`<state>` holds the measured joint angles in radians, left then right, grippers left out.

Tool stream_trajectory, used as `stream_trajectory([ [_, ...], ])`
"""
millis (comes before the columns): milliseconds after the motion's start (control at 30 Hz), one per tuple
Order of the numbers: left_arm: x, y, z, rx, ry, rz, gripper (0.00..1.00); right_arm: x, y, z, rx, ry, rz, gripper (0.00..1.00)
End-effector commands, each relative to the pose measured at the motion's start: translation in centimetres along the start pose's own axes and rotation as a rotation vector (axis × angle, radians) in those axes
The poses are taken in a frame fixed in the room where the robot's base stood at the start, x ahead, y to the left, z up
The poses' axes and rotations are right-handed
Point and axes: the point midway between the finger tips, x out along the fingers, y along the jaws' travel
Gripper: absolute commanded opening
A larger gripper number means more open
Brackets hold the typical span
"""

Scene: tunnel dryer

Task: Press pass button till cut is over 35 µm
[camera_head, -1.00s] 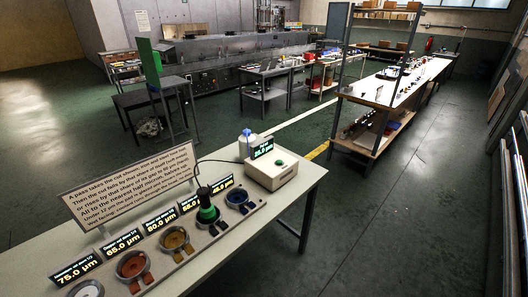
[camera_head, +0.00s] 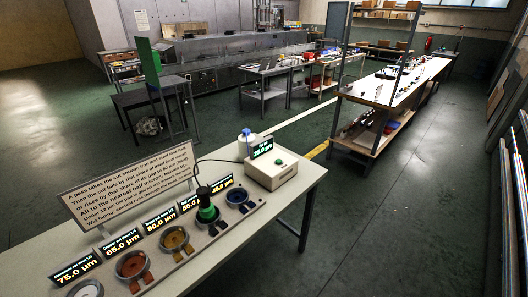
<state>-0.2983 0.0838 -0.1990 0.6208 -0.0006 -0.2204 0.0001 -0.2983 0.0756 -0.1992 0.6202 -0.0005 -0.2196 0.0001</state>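A cream box (camera_head: 271,172) with a green button (camera_head: 279,161) on its top stands at the right end of the near table. A small dark display (camera_head: 262,148) with lit digits sits at its back; the digits look like the twenties in µm but are too small to read surely. A black and green tool (camera_head: 206,205) stands upright at one dish of the grey strip, with a dark cable near it. Neither of my grippers is in view.
A text sign (camera_head: 130,187) stands at the table's back. Dishes, including an orange one (camera_head: 131,264) and a yellow one (camera_head: 174,238), line the strip with lit labels such as 75.0 µm. A white bottle (camera_head: 246,142) stands behind the box. The table's front is clear.

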Motion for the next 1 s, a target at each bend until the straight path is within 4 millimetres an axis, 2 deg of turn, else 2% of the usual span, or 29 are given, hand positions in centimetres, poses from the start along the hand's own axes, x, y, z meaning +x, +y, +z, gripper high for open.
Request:
stream_trajectory([
  [33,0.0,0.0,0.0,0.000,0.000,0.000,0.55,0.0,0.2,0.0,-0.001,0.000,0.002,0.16],
  [167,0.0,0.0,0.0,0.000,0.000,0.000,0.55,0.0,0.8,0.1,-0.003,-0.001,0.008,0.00],
  [567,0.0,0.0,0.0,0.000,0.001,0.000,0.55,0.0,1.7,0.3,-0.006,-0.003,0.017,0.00],
  [1000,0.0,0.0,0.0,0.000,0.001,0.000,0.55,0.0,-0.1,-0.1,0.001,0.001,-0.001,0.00],
])
